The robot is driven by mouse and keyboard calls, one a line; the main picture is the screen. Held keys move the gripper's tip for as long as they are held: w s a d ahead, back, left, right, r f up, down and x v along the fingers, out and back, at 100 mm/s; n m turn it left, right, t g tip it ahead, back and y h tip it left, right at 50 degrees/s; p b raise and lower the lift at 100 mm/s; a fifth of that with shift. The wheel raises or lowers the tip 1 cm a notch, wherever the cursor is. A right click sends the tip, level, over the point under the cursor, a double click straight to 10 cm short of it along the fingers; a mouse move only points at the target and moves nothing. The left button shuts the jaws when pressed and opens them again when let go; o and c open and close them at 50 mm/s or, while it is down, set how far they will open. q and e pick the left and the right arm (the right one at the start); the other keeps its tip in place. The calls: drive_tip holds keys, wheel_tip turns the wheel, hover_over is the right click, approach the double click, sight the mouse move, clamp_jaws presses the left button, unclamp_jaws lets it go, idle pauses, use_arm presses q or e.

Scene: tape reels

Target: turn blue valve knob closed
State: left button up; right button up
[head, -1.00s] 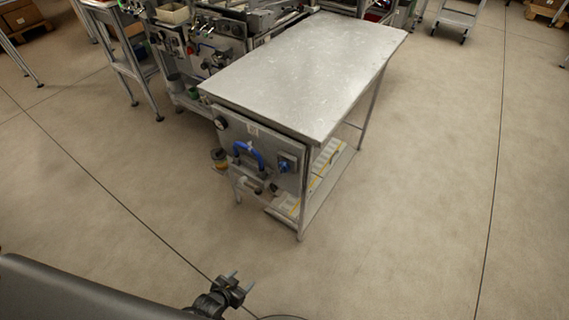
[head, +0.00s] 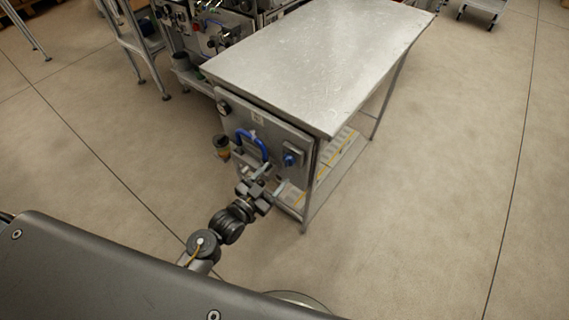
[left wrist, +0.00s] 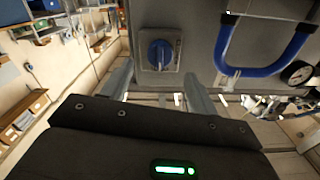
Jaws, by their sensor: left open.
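The blue valve knob (head: 290,160) sits on a grey square plate at the right of the grey panel (head: 272,138), on the near end of the metal table. In the left wrist view the knob (left wrist: 160,54) is ahead, between the two fingers in the picture, its ridge running up and down. My left gripper (head: 271,178) is open and empty, a little in front of and below the knob in the head view. The fingers (left wrist: 158,88) look clear of the knob. My right gripper is not in view.
A curved blue hose or handle (head: 253,143) stands out from the panel, left of the knob. A round gauge (head: 223,107) is at the panel's top left. The bare steel tabletop (head: 320,60) overhangs above. Open floor (head: 430,210) lies to the right.

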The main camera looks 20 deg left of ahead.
sight(288, 161)
use_arm(q)
drive_tip(key=x, duration=0.6)
drive_tip(key=c, duration=1)
